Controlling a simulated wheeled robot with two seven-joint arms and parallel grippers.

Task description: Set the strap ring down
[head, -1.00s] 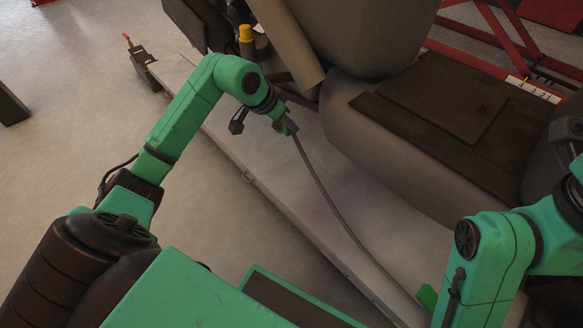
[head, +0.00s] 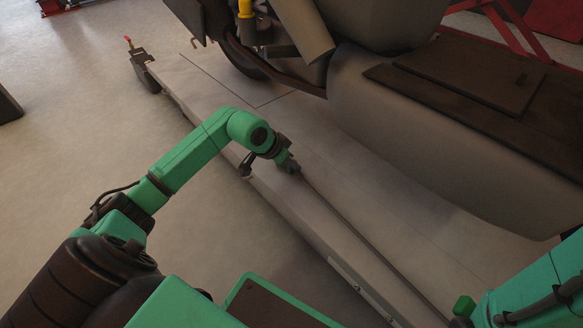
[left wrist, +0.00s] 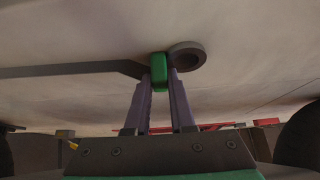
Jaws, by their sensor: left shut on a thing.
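My left gripper (head: 290,166) is low over the pale lift deck (head: 345,190). In the left wrist view its two fingers (left wrist: 159,88) are shut on a green grip piece (left wrist: 159,66) of the strap ring. The dark grey ring (left wrist: 187,55) sits just beside the fingertips, very near the deck surface; I cannot tell whether it touches. The dark strap (head: 370,245) runs from the gripper along the deck to the lower right in the head view. My right arm (head: 535,285) comes in at the lower right; its gripper is not seen.
A large grey motorcycle body (head: 430,150) stands over the deck at the right. A yellow-capped part (head: 246,10) is at the top. The deck has a raised long edge (head: 270,205). Open floor (head: 90,130) lies to the left.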

